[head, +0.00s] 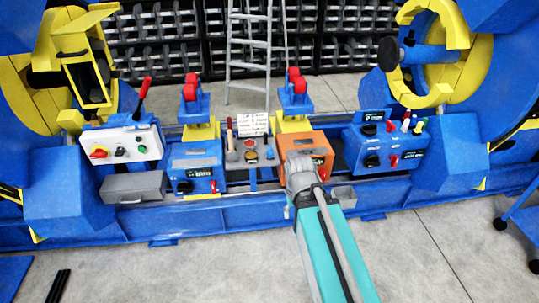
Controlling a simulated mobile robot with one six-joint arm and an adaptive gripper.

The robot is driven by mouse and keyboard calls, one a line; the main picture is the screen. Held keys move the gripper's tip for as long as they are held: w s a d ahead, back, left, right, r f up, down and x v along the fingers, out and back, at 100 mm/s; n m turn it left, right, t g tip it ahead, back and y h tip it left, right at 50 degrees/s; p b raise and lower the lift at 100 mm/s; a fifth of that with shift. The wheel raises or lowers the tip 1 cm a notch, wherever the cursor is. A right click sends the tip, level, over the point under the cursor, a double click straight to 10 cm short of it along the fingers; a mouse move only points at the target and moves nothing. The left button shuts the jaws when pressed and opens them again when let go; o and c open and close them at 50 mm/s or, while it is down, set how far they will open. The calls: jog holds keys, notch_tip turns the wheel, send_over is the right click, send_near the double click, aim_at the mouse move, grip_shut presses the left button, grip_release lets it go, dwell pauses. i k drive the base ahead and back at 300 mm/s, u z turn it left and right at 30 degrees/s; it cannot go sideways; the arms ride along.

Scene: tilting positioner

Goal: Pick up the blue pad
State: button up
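A small grey tray (236,165) sits in the middle of the blue bench, below a white sign with writing. Several small round pads lie in it. A small blue spot at the tray's right side looks like the blue pad (269,154). A reddish pad (250,141) and a brownish pad (251,155) lie to its left. These are too small to make out well. My teal arm reaches up from the bottom, and its grey joint is in front of the orange box, right of the tray. My gripper cannot be made out; it seems hidden behind the arm.
An orange box (308,143) stands right of the tray, a blue control box (195,164) left. A tool with a brown handle (230,136) stands upright at the tray's left. Large blue-and-yellow positioners flank the bench. The grey floor in front is mostly clear.

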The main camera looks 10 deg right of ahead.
aim_at(270, 154)
jog(key=z, duration=0.05)
jog(key=i, duration=0.95)
